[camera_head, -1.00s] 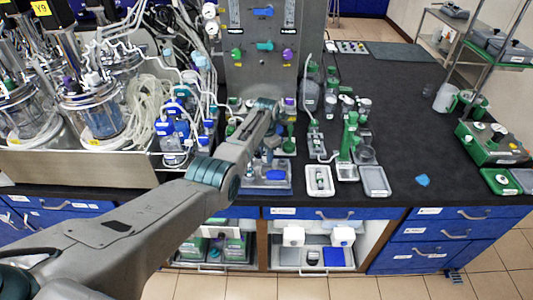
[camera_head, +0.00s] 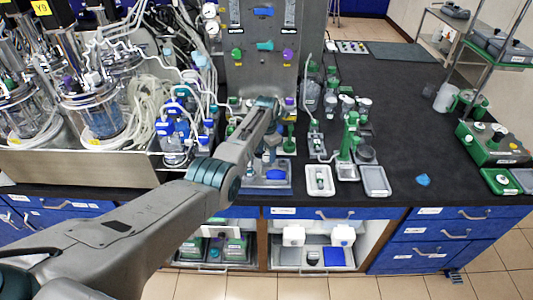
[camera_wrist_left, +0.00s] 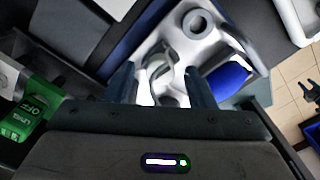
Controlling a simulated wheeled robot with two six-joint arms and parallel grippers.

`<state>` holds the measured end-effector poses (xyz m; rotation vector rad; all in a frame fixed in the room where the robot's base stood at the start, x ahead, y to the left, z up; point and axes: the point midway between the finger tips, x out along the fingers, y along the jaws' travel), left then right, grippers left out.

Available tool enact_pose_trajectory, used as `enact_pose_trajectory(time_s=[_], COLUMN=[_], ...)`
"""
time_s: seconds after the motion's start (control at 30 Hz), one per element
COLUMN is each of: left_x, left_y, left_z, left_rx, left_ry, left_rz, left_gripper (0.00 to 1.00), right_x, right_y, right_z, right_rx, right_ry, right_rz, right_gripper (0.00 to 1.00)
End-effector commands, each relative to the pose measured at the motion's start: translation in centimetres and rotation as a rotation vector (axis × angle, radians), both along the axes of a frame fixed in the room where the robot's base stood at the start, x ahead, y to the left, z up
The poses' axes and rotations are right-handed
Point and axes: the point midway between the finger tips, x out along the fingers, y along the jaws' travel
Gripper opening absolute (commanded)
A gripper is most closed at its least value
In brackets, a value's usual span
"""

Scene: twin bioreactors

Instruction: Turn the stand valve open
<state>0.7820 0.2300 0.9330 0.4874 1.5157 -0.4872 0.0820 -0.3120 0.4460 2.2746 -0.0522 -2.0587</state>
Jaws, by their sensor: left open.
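My left gripper (camera_wrist_left: 162,86) is open, its two dark fingers pointing down over a pale tray (camera_wrist_left: 200,58). Between and just beyond the fingertips is a pale curved fitting; I cannot tell if they touch it. A blue handle-like part (camera_wrist_left: 228,78) lies right of the right finger, and a grey round socket (camera_wrist_left: 198,24) is above it. In the head view the tray (camera_head: 264,190) stands at the bench's front edge with the blue part (camera_head: 275,175) on it. My left arm partly covers this area. I cannot make out for sure which part is the stand valve.
A green block (camera_wrist_left: 33,110) marked OFF is left of the gripper in the wrist view. A grey panel (camera_head: 262,75) with coloured knobs stands behind. Glass bioreactors (camera_head: 97,110) are at left. The right bench is mostly clear.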

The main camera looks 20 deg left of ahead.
Motion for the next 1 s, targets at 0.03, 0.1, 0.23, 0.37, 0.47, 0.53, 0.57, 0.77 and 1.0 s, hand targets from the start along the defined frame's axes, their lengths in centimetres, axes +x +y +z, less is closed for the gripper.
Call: enact_pose_trajectory(time_s=[0.03, 0.1, 0.23, 0.37, 0.47, 0.53, 0.57, 0.77, 1.0], left_x=[0.1, 0.1, 0.1, 0.1, 0.1, 0.1, 0.0, 0.0, 0.0], left_y=[0.0, 0.0, 0.0, 0.0, 0.0, 0.0, 0.0, 0.0, 0.0], left_z=[0.6, 1.5, 3.9, 6.4, 8.0, 8.9, 9.2, 10.2, 10.2], left_rx=[0.0, 0.0, 0.0, 0.0, 0.0, 0.0, 0.0, 0.0, 0.0], left_ry=[-0.002, -0.004, -0.006, -0.005, -0.004, -0.004, -0.001, 0.0, 0.0], left_rz=[0.0, 0.0, 0.0, 0.0, 0.0, 0.0, 0.0, 0.0, -0.001], left_gripper=[0.5, 0.5, 0.5, 0.5, 0.5, 0.5, 0.5, 0.5, 0.5], right_x=[0.0, 0.0, 0.0, 0.0, 0.0, 0.0, 0.0, 0.0, 0.0], right_y=[0.1, 0.2, 0.3, 0.3, 0.3, 0.3, 0.3, 0.3, 0.1], right_z=[0.0, 0.0, -0.6, -1.3, -1.7, -1.9, -2.0, -2.1, -2.0], right_rx=[0.001, 0.002, 0.003, 0.003, 0.003, 0.003, 0.003, 0.003, 0.002], right_ry=[0.0, 0.0, 0.0, 0.0, 0.0, 0.0, 0.0, 0.0, 0.0], right_rz=[0.0, -0.001, -0.001, -0.001, -0.001, -0.001, -0.001, -0.001, -0.001], right_gripper=[0.36, 0.36, 0.36, 0.36, 0.36, 0.36, 0.36, 0.36, 0.36])
